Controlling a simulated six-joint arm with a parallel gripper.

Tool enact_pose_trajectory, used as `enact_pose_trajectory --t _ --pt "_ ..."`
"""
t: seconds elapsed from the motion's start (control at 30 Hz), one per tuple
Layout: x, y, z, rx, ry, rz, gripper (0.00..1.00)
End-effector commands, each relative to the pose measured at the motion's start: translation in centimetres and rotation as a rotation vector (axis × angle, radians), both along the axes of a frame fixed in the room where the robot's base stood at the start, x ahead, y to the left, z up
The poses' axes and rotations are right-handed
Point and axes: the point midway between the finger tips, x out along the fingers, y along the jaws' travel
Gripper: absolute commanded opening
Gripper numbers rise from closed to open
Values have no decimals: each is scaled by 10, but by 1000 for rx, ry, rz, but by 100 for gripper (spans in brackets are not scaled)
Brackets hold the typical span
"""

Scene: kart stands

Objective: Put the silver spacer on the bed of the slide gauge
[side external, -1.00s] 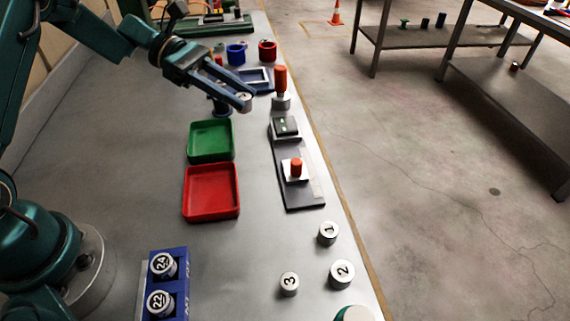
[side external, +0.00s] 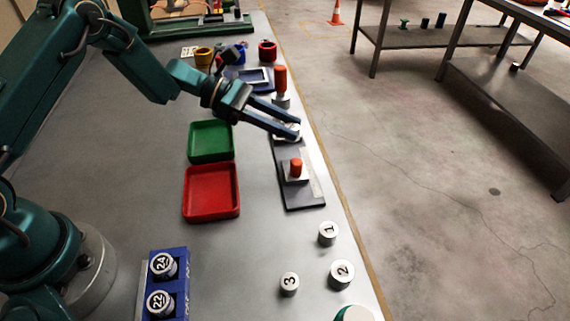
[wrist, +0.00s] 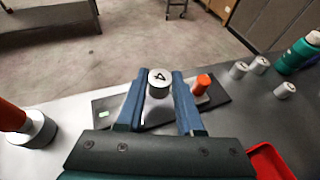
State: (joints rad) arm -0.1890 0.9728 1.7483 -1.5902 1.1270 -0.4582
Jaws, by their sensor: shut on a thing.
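The silver spacer (wrist: 158,80), a short cylinder with a "4" on its top, is upright between the fingers of my gripper (wrist: 158,92). My gripper (side external: 294,130) is shut on it, over the far part of the slide gauge (side external: 303,199). The gauge is a dark plate with a pale strip and a slider with an orange-red knob (side external: 296,168). In the wrist view the gauge (wrist: 218,92) runs behind the fingers, with the knob (wrist: 201,83) right of them. My fingers hide the gauge's display end in the side view. I cannot tell whether the spacer touches the bed.
An orange-handled piece on a silver base (side external: 281,78) stands just beyond the gauge. Green (side external: 211,141) and red (side external: 211,192) trays lie to its left. Loose numbered silver cylinders (side external: 328,233) stand near the front right. A blue rack (side external: 181,262) holds others.

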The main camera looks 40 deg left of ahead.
Motion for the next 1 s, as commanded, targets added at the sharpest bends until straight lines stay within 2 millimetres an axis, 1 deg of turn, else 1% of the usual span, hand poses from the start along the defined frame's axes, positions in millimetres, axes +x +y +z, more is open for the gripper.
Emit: enact_pose_trajectory --t 0.1,0.23,0.33,0.67,0.7,0.73,1.0 --pt "0 0 -18 -2 5 1 0" --pt "0 0 -32 -2 4 1 0" --pt "0 0 -36 -1 0 0 0" --pt "0 0 -39 -1 0 0 0" --pt "0 0 -39 -1 0 0 40" --pt "0 0 -39 -1 0 0 48" --pt "0 0 -39 -1 0 0 48"
